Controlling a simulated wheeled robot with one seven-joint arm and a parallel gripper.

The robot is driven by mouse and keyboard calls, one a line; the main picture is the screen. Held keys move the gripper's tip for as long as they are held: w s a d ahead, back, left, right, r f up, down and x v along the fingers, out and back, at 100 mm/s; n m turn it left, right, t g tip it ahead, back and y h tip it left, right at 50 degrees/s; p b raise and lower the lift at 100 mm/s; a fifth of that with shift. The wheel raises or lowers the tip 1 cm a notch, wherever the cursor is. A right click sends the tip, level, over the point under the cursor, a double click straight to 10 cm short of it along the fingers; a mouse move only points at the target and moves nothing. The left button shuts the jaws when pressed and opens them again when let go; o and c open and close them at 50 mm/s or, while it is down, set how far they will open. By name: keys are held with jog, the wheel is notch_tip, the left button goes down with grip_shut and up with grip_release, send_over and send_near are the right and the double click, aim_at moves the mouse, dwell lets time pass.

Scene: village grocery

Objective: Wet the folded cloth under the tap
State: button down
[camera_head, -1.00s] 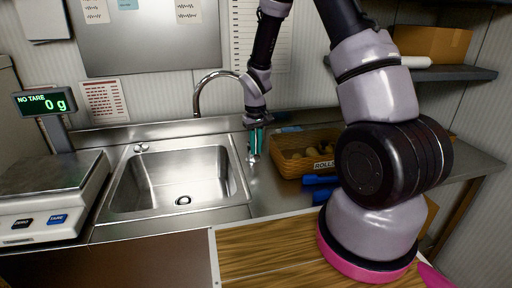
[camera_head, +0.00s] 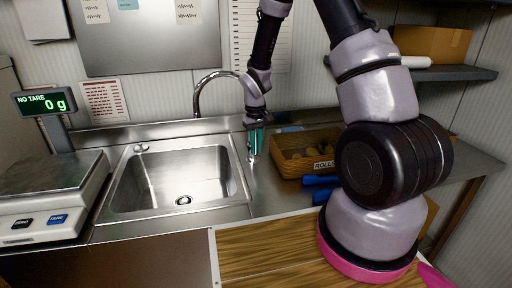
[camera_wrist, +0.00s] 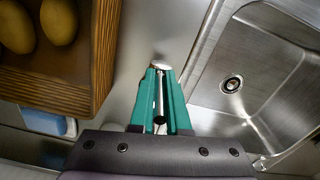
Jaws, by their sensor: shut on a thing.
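My gripper (camera_head: 255,152) has teal fingers pointing down over the steel counter, just right of the sink (camera_head: 240,190). It is shut on a slim silvery metal piece, which shows between the fingers in the wrist view (camera_wrist: 160,68); I cannot tell what it is.
A brown crate (camera_head: 286,168) of roundish goods stands close right of my gripper. Dark blue items (camera_head: 322,181) lie before it. A scale (camera_head: 45,190) stands left of the sink. A wooden board (camera_head: 262,262) is in front. My arm hides part of the right counter.

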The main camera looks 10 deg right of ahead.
jog(key=shift+a, duration=0.1)
jog(key=shift+a+h, duration=0.2)
jog(key=shift+h, duration=0.5)
jog(key=c, duration=0.9)
grip_release()
